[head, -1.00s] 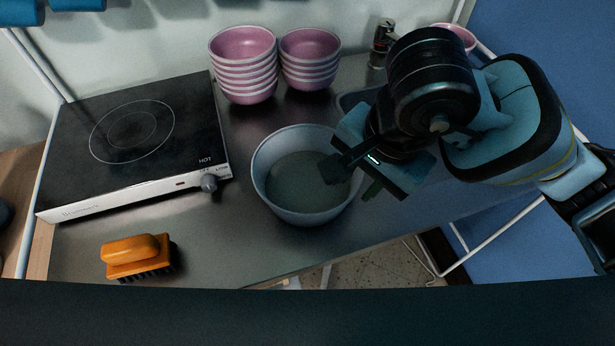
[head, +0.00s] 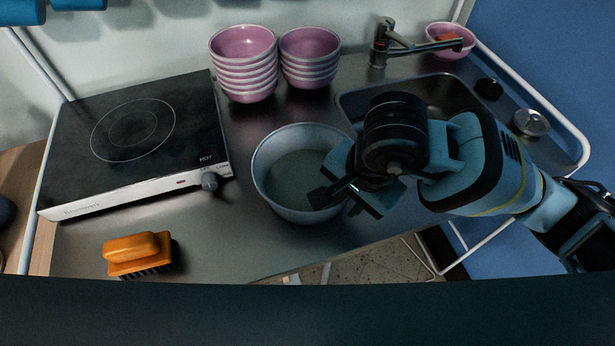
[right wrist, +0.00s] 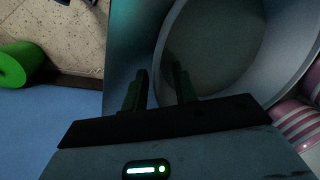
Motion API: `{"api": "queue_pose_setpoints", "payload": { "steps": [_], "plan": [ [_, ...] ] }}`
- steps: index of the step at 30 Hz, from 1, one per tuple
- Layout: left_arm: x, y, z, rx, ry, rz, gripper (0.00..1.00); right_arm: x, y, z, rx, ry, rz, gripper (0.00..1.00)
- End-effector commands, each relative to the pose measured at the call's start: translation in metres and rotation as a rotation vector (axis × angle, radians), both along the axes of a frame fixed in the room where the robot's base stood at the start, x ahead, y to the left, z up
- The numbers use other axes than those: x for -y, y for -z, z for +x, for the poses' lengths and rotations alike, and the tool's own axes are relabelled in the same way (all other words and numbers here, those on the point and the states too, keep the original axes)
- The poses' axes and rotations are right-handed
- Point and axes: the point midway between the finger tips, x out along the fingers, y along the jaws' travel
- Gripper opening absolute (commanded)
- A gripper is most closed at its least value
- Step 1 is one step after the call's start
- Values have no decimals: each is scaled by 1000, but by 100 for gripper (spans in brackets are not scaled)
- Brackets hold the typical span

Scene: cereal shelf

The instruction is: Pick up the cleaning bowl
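The cleaning bowl, a large pale blue-grey bowl (head: 272,192), stands upright on the metal counter, right of the hotplate. It also shows in the right wrist view (right wrist: 255,70). My right gripper (head: 342,205) is at the bowl's right front rim. Its fingers are apart, one over the inside of the bowl and the other outside the wall. In the right wrist view the open fingers (right wrist: 160,88) have the near rim between them or just beyond; I cannot tell whether they touch it. My left gripper is not in view.
Two stacks of pink bowls (head: 243,75) stand behind the bowl. A black hotplate (head: 135,135) is left, with an orange brush (head: 137,254) in front. A sink (head: 445,92), tap (head: 385,45) and small pink bowl (head: 440,38) are right. The counter's front edge is near.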

Motion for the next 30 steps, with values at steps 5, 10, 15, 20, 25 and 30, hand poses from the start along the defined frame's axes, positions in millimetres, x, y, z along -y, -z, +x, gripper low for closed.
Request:
{"api": "queue_pose_setpoints", "payload": {
  "steps": [5,10,15,20,25,30],
  "plan": [
    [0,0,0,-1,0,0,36,0,0,0,0,0,0,19],
    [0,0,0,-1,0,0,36,0,0,0,0,0,0,0],
    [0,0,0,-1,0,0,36,0,-1,0,0,0,0,0],
    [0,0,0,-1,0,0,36,0,-1,0,0,0,0,0],
    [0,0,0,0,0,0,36,0,-1,0,1,0,1,0],
    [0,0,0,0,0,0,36,0,-1,0,1,0,1,0]
  ]
}}
